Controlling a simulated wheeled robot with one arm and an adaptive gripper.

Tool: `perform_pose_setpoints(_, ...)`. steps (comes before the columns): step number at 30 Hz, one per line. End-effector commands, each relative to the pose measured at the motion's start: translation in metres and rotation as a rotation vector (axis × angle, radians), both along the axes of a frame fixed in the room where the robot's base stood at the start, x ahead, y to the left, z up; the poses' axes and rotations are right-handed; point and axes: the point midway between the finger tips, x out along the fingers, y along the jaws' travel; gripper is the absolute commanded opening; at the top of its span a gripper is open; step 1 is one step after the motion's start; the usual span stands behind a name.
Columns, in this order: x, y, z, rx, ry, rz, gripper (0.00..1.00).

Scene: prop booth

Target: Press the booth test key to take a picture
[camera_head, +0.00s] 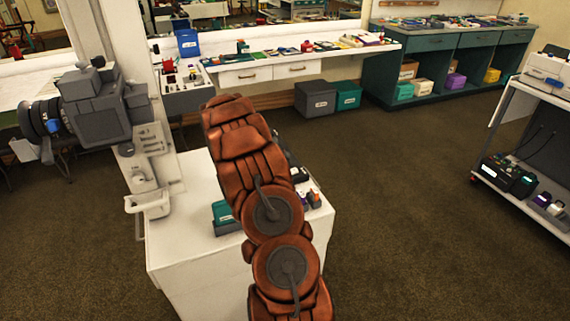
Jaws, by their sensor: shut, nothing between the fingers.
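A large grey camera (98,108) with a dark lens barrel pointing left is mounted at the left by a white column (131,40). A pale fixture (150,205) with small fittings is lower on the column side. I cannot tell which part is the booth test key. My reddish-brown arm rises through the middle and covers part of the white cabinet. My gripper is hidden behind the arm or out of sight.
The white cabinet (190,275) stands under my arm, with a teal box (224,217) and small items on top. A long white counter (270,64), a teal bench (440,58) and a cart (535,190) stand around. The carpet (420,220) at right is clear.

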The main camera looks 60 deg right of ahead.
Motion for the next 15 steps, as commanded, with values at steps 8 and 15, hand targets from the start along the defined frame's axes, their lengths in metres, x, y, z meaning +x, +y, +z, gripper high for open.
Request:
perform_pose_setpoints(8, 0.0001, 0.0, -0.0009, 0.0, 0.0, 0.0, 0.0)
perform_pose_setpoints(15, 0.0002, 0.0001, -0.0055, -0.001, -0.002, 0.0, 0.0)
